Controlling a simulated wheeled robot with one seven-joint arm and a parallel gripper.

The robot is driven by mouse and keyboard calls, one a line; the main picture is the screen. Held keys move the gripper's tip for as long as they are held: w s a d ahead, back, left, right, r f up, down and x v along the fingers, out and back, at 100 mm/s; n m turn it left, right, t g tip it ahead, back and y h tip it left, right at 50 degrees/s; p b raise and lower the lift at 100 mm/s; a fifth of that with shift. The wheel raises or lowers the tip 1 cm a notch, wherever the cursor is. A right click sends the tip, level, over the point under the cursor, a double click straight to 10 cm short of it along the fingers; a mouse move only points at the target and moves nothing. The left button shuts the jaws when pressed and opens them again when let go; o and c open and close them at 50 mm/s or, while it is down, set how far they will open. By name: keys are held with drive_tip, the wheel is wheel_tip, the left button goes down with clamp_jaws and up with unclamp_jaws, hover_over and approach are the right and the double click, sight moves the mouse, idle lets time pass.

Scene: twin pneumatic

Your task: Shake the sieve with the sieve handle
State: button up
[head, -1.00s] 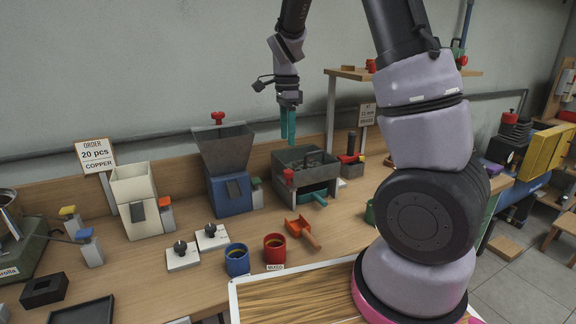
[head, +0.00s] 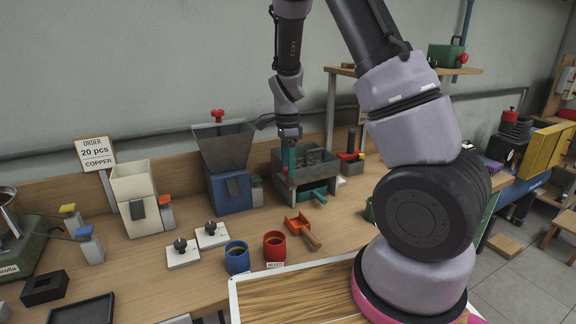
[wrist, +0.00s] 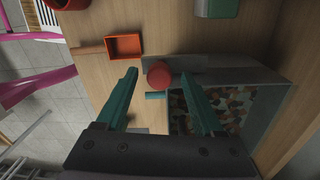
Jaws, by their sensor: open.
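The sieve is a grey open-topped box (head: 318,178) on the bench, full of small round mixed pieces (wrist: 228,105). A red round knob (wrist: 159,73) is at its near left side, the likely sieve handle. A teal tray handle (head: 320,196) sticks out at the front. My gripper (head: 287,168) is at the box's left end, pointing down. In the wrist view, my two teal fingers (wrist: 160,85) are open, with the red knob between their tips and apart from both. I cannot tell whether the tips are level with the knob.
A blue hopper (head: 228,190) stands left of the sieve. An orange scoop (head: 302,230), a red cup (head: 274,247) and a blue cup (head: 237,259) stand in front. A dark post with a red part (head: 350,152) is right of the sieve.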

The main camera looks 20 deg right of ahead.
clamp_jaws()
drive_tip(key=shift+w, duration=0.1)
idle(1.3)
